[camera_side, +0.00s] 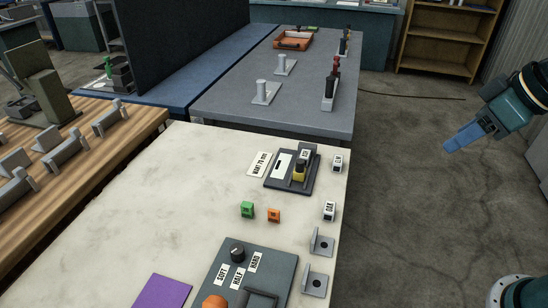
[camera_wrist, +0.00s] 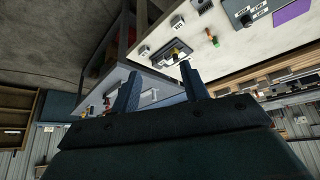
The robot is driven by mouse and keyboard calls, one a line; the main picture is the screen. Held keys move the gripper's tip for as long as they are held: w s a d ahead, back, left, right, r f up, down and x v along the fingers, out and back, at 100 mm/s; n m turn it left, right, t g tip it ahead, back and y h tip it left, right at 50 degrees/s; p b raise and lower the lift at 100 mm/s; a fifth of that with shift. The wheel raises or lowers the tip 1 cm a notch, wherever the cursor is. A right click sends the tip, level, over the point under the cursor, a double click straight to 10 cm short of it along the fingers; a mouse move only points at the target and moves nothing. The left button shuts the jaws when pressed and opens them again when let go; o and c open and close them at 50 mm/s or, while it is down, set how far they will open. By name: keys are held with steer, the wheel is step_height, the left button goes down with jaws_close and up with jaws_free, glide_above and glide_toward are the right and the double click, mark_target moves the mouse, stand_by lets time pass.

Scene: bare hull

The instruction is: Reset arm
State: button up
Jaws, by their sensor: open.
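My gripper (camera_side: 464,137) is at the right of the side view, held over the floor and apart from the tables. In the wrist view my gripper (camera_wrist: 158,82) shows two dark blue fingers spread apart, with nothing between them. The pale table (camera_side: 110,215) stands to its left in the side view. On it are a green block (camera_side: 247,209), an orange block (camera_side: 273,215) and a dark tray (camera_side: 276,185) with a yellow-and-black piece (camera_side: 299,171).
A grey panel with a knob (camera_side: 238,251), a purple mat (camera_side: 162,291) and two grey brackets (camera_side: 321,242) are near the front. A grey table (camera_side: 215,105) adjoins behind. A wooden shelf (camera_side: 440,38) stands far back. The floor (camera_side: 420,220) around my gripper is clear.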

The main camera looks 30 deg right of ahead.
steer(key=s+d+m, duration=0.1)
steer(key=s+m, duration=0.1)
steer(key=s, duration=0.5)
steer(key=shift+s+d+h, duration=0.2)
steer(key=shift+s+h, duration=0.2)
